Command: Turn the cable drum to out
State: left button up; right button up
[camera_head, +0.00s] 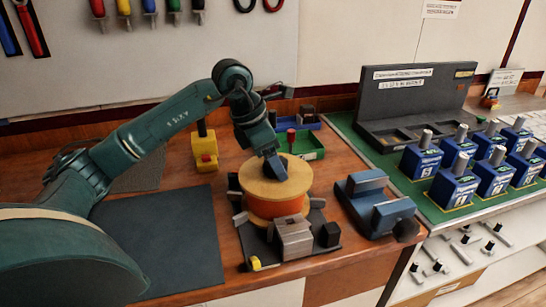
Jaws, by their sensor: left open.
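The cable drum (262,187) stands upright in the middle of the wooden workbench, with a tan round top and an orange wound body. It sits among grey and black blocks on a dark base plate. My left arm comes in from the left and bends down over the drum. My left gripper (275,168) is at the far side of the drum's top, its fingers pointing down; it is open. I cannot tell whether it touches the drum. No "out" marking is readable. My right gripper is not in view.
A blue vise-like block (372,203) stands just right of the drum. Several blue breakers (453,188) stand on a green mat at right. A yellow-based device (205,151) and a green tray (306,146) are behind. A dark mat (165,240) at left is clear.

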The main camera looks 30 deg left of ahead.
pick_arm(q)
jog(key=shift+c, duration=0.4)
jog(key=c, duration=1.3)
